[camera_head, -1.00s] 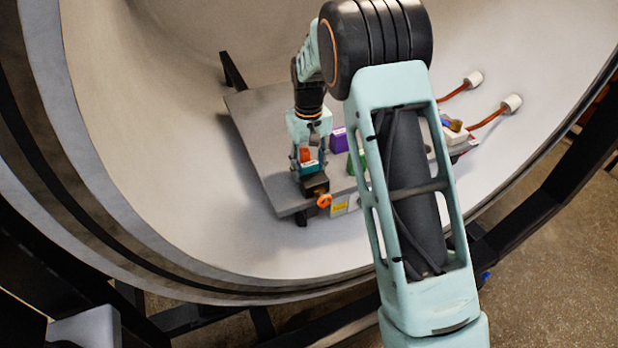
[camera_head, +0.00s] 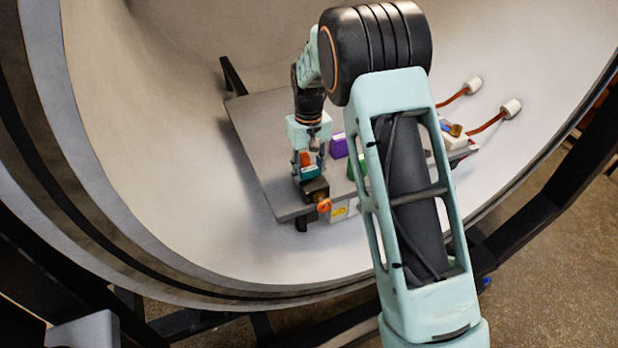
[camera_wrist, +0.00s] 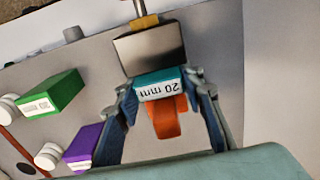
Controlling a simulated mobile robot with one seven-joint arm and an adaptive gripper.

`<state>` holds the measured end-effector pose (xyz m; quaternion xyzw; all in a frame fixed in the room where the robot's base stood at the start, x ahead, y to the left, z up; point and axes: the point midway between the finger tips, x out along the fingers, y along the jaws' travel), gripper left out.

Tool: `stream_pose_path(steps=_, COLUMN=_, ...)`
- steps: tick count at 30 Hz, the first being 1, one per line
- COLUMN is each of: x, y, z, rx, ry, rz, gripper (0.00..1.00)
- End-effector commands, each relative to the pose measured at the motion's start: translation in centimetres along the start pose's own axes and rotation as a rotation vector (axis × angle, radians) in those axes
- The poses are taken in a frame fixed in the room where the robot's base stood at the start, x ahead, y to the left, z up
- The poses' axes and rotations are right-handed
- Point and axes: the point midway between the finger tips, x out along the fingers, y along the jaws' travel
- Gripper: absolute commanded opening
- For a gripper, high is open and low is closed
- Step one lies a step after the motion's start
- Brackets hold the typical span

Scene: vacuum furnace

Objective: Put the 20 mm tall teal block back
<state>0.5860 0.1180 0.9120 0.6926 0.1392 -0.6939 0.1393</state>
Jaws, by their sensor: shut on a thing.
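The teal block (camera_wrist: 158,88), labelled 20 mm, sits between the fingertips of my gripper (camera_wrist: 162,92) in the wrist view. An orange piece (camera_wrist: 166,117) stands on its near side, toward the camera. In the head view the teal block (camera_head: 310,172) shows below the orange piece (camera_head: 305,158), with my gripper (camera_head: 309,168) pointing down around them. My gripper is shut on the teal block. A dark box-like fixture (camera_wrist: 149,50) with an orange knob (camera_head: 324,205) lies right beside the block; I cannot tell whether they touch.
On the grey plate (camera_head: 262,130) are a purple block (camera_head: 339,146) and a green block (camera_wrist: 52,93), with white round parts beside them in the wrist view. White-tipped orange rods (camera_head: 510,108) stick out at the right. The curved furnace wall surrounds the plate.

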Motion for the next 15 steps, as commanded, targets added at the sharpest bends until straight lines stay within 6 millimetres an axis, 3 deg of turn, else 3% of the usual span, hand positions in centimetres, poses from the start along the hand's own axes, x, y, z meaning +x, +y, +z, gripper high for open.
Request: stream_pose_path(steps=15, x=-3.0, y=0.1, z=-0.4, rx=0.0, ry=0.012, rz=0.002, gripper=0.0)
